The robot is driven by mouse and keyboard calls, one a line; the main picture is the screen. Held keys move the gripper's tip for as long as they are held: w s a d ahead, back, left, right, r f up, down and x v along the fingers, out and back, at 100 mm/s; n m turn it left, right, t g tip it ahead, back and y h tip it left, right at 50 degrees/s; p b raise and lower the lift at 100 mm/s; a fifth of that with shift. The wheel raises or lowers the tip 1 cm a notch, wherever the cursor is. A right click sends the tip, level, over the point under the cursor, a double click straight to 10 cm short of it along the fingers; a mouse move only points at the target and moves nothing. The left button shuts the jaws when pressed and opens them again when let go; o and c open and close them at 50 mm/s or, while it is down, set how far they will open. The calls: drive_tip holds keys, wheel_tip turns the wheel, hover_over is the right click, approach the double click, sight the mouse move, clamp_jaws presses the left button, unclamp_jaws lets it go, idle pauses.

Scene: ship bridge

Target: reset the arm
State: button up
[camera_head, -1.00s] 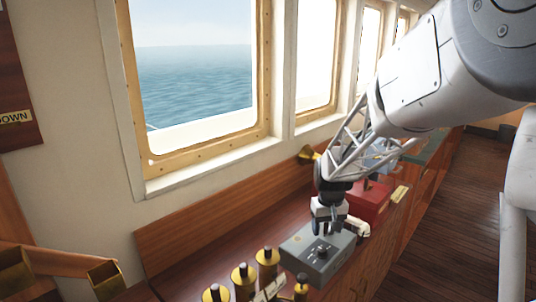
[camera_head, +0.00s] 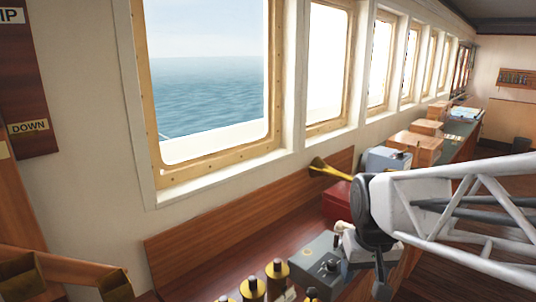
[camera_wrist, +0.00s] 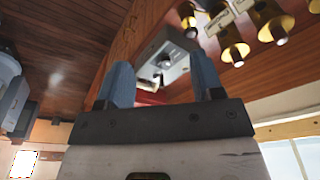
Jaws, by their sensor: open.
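My gripper (camera_wrist: 163,80) shows in the wrist view with its two blue-grey fingers spread apart and nothing held between them. Past the fingertips is a grey control box (camera_wrist: 168,52) with small knobs, apart from the gripper. In the head view the same grey box (camera_head: 318,262) sits on the wooden console. My arm's white lattice link crosses the right side of the head view, with a dark joint in front of the console. The fingers cannot be made out clearly there.
Brass cylinders with dark tops (camera_head: 277,272) stand on the console beside the grey box. A red box (camera_head: 338,200), a brass horn (camera_head: 328,168), a blue-grey box (camera_head: 385,160) and wooden boxes (camera_head: 416,146) lie farther along. Windows line the wall on the left.

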drive_tip(key=s, duration=1)
drive_tip(key=shift+s+a+t, duration=0.2)
drive_tip(key=shift+s+t, duration=0.1)
drive_tip(key=shift+s, duration=0.05)
